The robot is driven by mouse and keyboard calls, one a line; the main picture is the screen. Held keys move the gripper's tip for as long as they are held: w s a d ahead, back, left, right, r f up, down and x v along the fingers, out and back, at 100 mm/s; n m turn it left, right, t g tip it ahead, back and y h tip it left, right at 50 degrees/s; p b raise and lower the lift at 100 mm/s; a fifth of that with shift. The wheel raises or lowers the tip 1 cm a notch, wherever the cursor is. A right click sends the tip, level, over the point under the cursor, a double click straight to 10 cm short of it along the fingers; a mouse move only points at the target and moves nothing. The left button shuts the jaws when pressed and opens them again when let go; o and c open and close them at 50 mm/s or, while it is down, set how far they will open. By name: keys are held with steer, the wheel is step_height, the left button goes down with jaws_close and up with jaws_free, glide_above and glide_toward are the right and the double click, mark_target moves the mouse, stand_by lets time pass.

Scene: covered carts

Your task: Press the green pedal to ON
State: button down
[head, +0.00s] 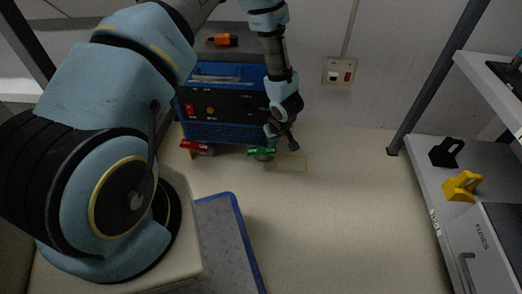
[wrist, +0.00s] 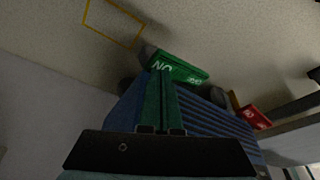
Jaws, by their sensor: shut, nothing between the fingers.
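The green pedal (head: 261,151) sits low at the front right of the blue machine, close to the floor, with white lettering on top. My gripper (head: 293,147) is shut and empty, just right of the pedal in the head view. In the wrist view my closed fingers (wrist: 160,76) point at the lettered left end and overlap it. Whether they touch it is unclear.
A red pedal (head: 196,147) sits to the left of the green one. The blue machine (head: 222,104) stands behind both. A yellow outline (head: 292,164) marks the floor at right. A shelf with a yellow part (head: 462,186) stands far right. The middle floor is clear.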

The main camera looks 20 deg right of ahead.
mark_target(272, 151)
steer(key=shift+f, duration=0.7)
steer(key=shift+r, duration=0.1)
step_height(272, 151, up, 7)
steer(key=p, duration=0.7)
stand_by(0.4)
stand_by(0.4)
